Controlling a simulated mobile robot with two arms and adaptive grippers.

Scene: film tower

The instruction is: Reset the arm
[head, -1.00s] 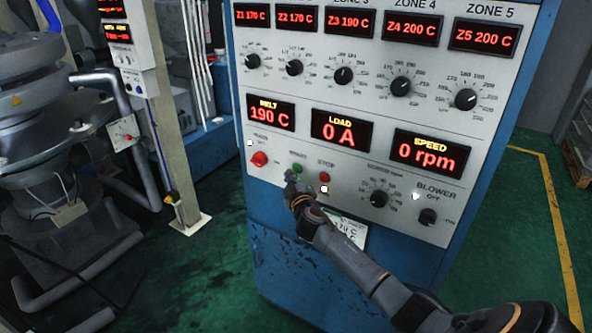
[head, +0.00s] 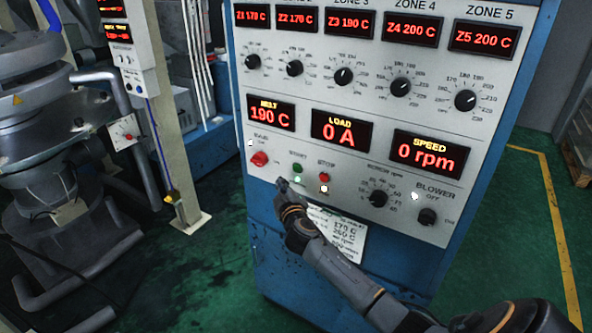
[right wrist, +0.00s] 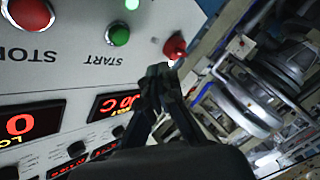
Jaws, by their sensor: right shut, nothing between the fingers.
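My right arm reaches in from the lower right in the head view. Its gripper (head: 281,183) is shut and empty, in front of the lower left part of the control panel (head: 225,30). The fingertips are just below and right of the red knob (head: 259,159) and lower left of the green START button (head: 297,168). In the right wrist view the closed fingers (right wrist: 160,72) point toward the red knob (right wrist: 174,47), with the green button (right wrist: 118,34) and red STOP button (right wrist: 31,13) beside them. Whether the fingertips touch the panel is unclear. My left gripper is not in view.
The blue cabinet (head: 275,255) carries dials, red displays and a BLOWER switch (head: 428,216). A paper label (head: 350,240) is partly behind my arm. A post (head: 170,120) and a grey machine (head: 55,190) stand at left.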

